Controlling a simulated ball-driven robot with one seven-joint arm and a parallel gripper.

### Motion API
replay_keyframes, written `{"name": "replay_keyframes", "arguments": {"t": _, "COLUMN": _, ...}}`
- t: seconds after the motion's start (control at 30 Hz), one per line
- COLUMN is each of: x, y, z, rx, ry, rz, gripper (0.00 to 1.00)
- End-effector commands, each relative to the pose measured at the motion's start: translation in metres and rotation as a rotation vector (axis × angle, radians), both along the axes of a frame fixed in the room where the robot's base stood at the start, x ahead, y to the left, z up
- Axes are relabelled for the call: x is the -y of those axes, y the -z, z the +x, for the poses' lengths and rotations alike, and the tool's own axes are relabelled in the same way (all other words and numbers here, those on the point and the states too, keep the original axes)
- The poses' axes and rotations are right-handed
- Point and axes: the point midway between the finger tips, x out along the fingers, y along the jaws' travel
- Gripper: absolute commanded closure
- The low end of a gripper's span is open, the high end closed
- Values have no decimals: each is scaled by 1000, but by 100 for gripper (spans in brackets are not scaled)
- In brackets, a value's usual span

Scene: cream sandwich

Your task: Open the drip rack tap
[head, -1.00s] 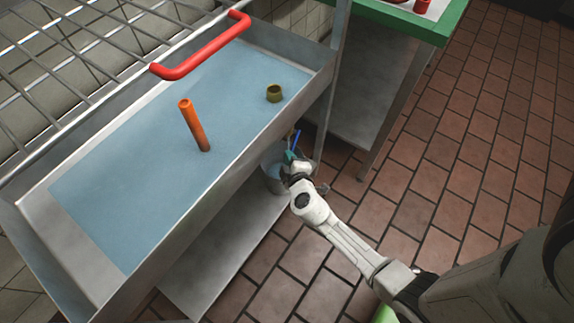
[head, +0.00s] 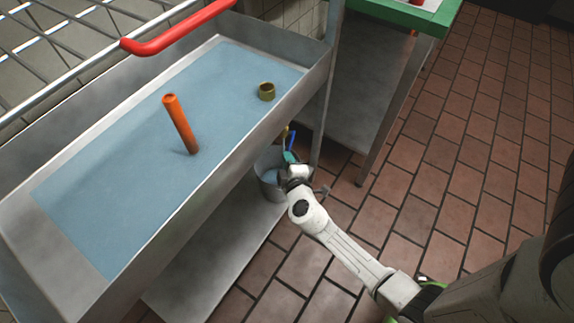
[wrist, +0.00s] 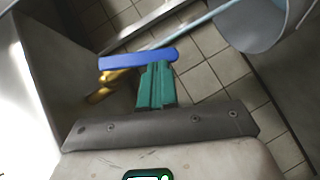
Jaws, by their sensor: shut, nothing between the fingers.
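The drip rack (head: 215,205) is a metal trough with blue liquid. Its tap has a blue lever (wrist: 138,59) and a brass body (wrist: 118,79) in the wrist view. The lever also shows small in the head view (head: 292,141), below the trough's right end. My gripper (wrist: 156,68) is shut and empty, its teal fingers together. The gripper also shows beside the tap in the head view (head: 289,157).
A metal bucket (head: 269,183) stands under the tap, close to my gripper. An orange pipe (head: 180,125) and a brass ring (head: 266,92) stand in the trough. A red bar (head: 180,28) edges the wire rack above. A green-edged table (head: 405,14) stands behind. Tiled floor is clear at right.

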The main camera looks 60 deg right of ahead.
Motion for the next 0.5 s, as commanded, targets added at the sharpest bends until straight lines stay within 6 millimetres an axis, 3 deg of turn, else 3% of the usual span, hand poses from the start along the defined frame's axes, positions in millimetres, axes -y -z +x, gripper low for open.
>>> {"name": "replay_keyframes", "arguments": {"t": 0.03, "x": 0, "y": 8, "z": 0, "rx": 1, "ry": -2, "rz": -17, "gripper": 100}}
{"name": "replay_keyframes", "arguments": {"t": 0.5, "x": 8, "y": 17, "z": 1, "rx": 7, "ry": -2, "rz": -175, "gripper": 100}}
